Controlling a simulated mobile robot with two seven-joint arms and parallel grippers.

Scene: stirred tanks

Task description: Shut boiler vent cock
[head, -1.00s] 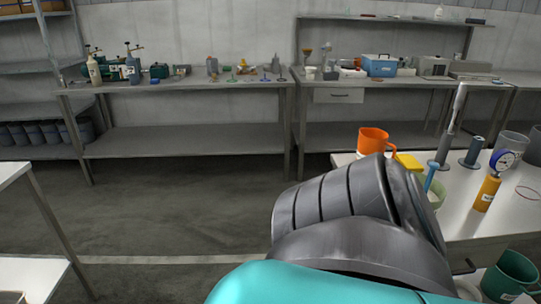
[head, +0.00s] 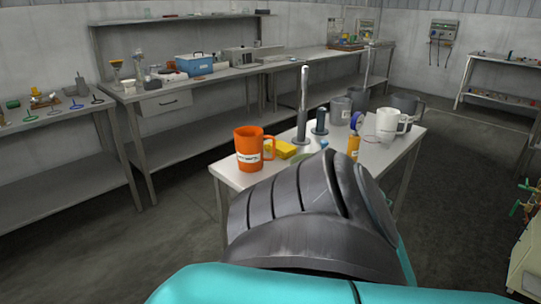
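I cannot make out a boiler vent cock for certain in the head view. At the right edge, a cream-coloured unit (head: 526,262) is cut off by the frame. Small brass and green fittings (head: 527,207) stand above it, too small and too cut off to tell whether one is a vent cock or how it is set. Neither of my grippers is in view. Only a grey and teal link of my own arm shows, at the bottom middle, and it hides part of the near table.
A white table (head: 228,172) stands close ahead with an orange mug (head: 250,150), a yellow block (head: 281,149), a white mug (head: 390,123) and a gauge (head: 356,121). Benches (head: 170,96) line the back wall. Open floor (head: 460,165) lies right of the table.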

